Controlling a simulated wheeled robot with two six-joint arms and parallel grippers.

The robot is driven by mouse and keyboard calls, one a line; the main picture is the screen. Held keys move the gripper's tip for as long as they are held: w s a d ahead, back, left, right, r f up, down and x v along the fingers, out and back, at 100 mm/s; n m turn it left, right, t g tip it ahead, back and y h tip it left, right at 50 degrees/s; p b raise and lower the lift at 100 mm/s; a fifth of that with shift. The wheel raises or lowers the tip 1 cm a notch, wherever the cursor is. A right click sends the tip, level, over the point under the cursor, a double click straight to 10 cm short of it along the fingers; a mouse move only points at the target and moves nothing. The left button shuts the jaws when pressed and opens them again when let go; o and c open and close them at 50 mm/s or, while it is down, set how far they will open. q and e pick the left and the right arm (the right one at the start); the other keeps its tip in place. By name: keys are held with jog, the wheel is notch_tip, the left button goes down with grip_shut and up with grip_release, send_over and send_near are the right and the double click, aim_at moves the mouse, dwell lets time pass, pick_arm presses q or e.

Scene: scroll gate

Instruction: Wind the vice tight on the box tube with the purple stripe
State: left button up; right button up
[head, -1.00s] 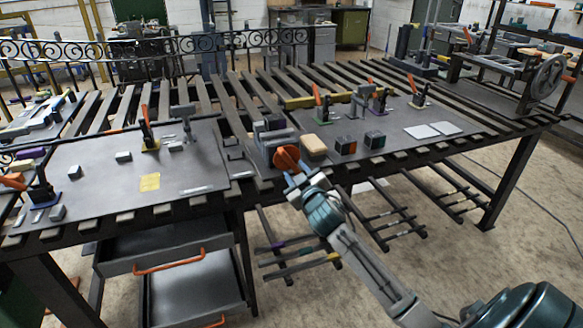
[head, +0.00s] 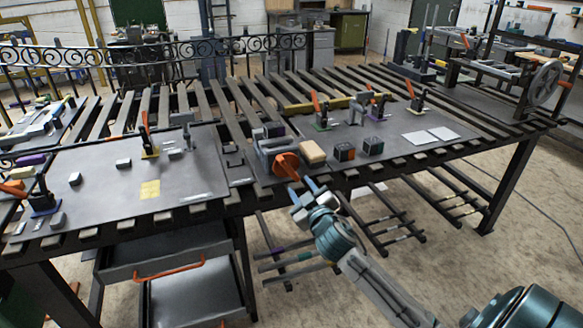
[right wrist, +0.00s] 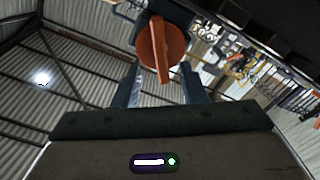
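The grey vice (head: 268,143) stands at the front edge of the bench, with its orange handle (head: 285,165) facing me. The handle also shows large in the right wrist view (right wrist: 158,50), its flat grip roughly upright. My right gripper (head: 303,188) is just in front of and below the handle. Its two fingers are apart in the right wrist view (right wrist: 161,88), with the handle's lower end between or just beyond their tips; contact cannot be told. A small purplish patch (head: 275,130) shows at the vice; whether this is the striped box tube is too small to tell. My left gripper is not in view.
A tan block (head: 312,153) and two dark cubes (head: 344,152) sit right of the vice. A rack of bars (head: 290,268) with coloured bands hangs below the bench. A drawer unit (head: 180,262) stands below left. Upright orange-handled clamps stand on the plates.

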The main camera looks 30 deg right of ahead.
aim_at(289, 170)
jog(key=p+x, duration=0.2)
jog(key=x, duration=0.1)
jog(key=p+x, duration=0.1)
jog(key=x, duration=0.2)
jog(key=r+p+x, duration=0.1)
jog(key=p+x, duration=0.1)
jog(key=x, duration=0.2)
jog(key=shift+w+a+r+p, duration=0.1)
jog(key=shift+a+p, duration=0.2)
jog(key=shift+a, duration=0.1)
jog(key=shift+w+d, duration=0.1)
jog(key=shift+w, duration=0.4)
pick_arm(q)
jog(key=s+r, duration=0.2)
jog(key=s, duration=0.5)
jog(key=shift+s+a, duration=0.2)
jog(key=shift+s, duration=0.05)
pick_arm(e)
grip_shut()
